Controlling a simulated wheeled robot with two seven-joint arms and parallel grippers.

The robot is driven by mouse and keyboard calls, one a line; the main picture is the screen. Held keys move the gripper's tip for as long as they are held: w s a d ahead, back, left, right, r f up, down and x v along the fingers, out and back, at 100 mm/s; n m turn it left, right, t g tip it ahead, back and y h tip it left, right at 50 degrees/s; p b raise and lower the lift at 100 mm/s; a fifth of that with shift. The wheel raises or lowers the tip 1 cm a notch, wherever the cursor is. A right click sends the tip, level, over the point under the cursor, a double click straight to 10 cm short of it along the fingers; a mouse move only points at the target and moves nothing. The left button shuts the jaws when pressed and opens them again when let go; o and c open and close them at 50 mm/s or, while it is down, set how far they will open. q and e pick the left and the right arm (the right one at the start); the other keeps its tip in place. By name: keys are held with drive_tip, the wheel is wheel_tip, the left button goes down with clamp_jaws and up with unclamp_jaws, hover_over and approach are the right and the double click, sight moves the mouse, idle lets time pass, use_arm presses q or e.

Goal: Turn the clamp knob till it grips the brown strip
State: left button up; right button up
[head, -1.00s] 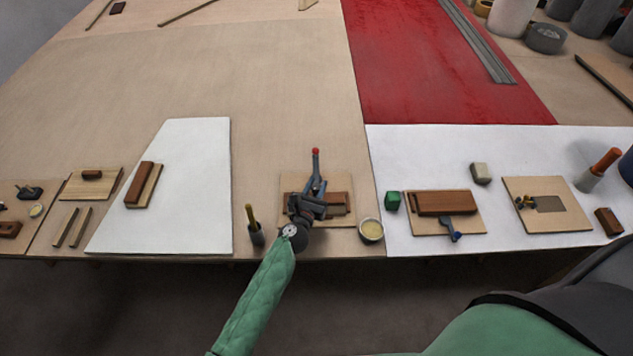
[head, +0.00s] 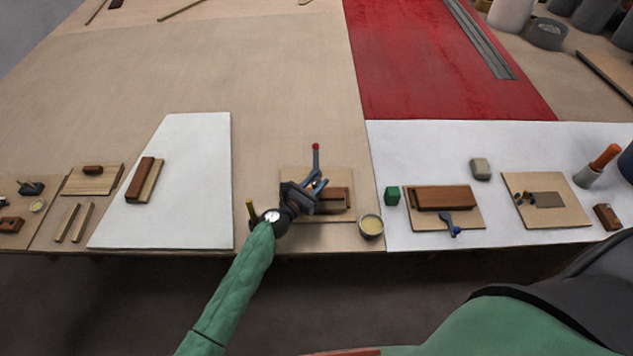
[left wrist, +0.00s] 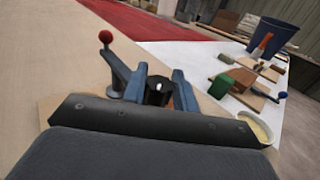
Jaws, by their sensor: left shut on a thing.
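My left gripper (head: 316,187) is over the clamp board (head: 344,176) at the table's front edge. In the left wrist view its two blue-grey fingers (left wrist: 158,84) are shut on a black knob (left wrist: 157,92) with a small white mark. A grey lever with a red ball (head: 316,147) stands just behind the gripper; the red ball (left wrist: 105,37) also shows in the left wrist view. The brown strip (head: 338,200) lies on the board, partly hidden by the gripper. Whether the clamp touches the strip is hidden. My right gripper is out of view.
A cup of yellowish stuff (head: 371,226) stands close right of the board. A dark holder with a yellow-handled tool (head: 251,209) is close left, partly behind my wrist. Further right are a green block (head: 392,195) and another board with a brown block (head: 444,198).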

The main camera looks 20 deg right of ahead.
sight(313, 185)
use_arm(q)
drive_tip(key=o, duration=0.9)
drive_tip(key=shift+s+a+f, duration=0.15)
drive_tip(key=shift+s+a, duration=0.1)
drive_tip(key=shift+a, duration=0.25)
drive_tip(key=b+v, duration=0.2)
drive_tip(key=v, duration=0.4)
drive_tip(key=shift+s, duration=0.1)
drive_tip(key=shift+s+a, duration=0.15)
drive_tip(key=shift+a, duration=0.1)
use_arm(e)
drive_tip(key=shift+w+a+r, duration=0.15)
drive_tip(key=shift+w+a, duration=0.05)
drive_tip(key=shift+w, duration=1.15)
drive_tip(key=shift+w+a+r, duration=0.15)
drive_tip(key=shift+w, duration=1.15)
